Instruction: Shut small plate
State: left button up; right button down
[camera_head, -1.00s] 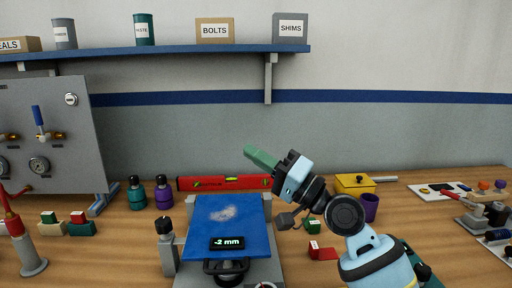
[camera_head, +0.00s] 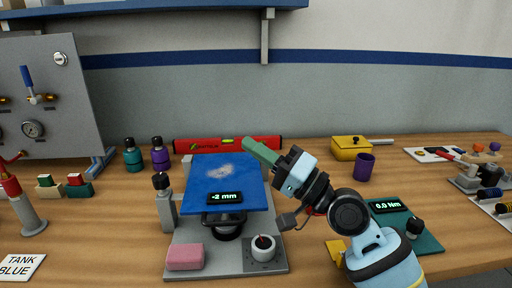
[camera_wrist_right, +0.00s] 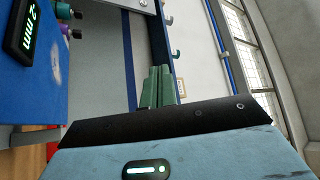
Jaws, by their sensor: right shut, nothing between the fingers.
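A blue plate (camera_head: 222,176) with a pale worn patch sits tilted on a grey fixture in the middle of the bench. A small display reading "-2 mm" (camera_head: 225,197) is on its front part, above a black handle (camera_head: 223,219). The plate also shows at the left of the right wrist view (camera_wrist_right: 30,100). My right gripper (camera_head: 250,146) has green fingers, shut and empty, raised near the plate's right back corner. The fingers (camera_wrist_right: 160,88) show together in the wrist view. I cannot tell whether they touch the plate. My left gripper is out of view.
The grey base (camera_head: 210,262) carries a pink block (camera_head: 185,256) and a white cup-like part (camera_head: 263,248). A red level (camera_head: 225,144) lies behind the plate. A yellow box (camera_head: 350,148), purple cup (camera_head: 364,167) and green unit reading "0.0 Nm" (camera_head: 418,238) are at right.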

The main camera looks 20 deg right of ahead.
jog(key=shift+d+f, duration=0.1)
jog(key=b+v, duration=0.3)
jog(key=v, duration=0.4)
jog(key=shift+s, duration=0.3)
jog(key=shift+d, duration=0.15)
jog(key=shift+f, duration=0.1)
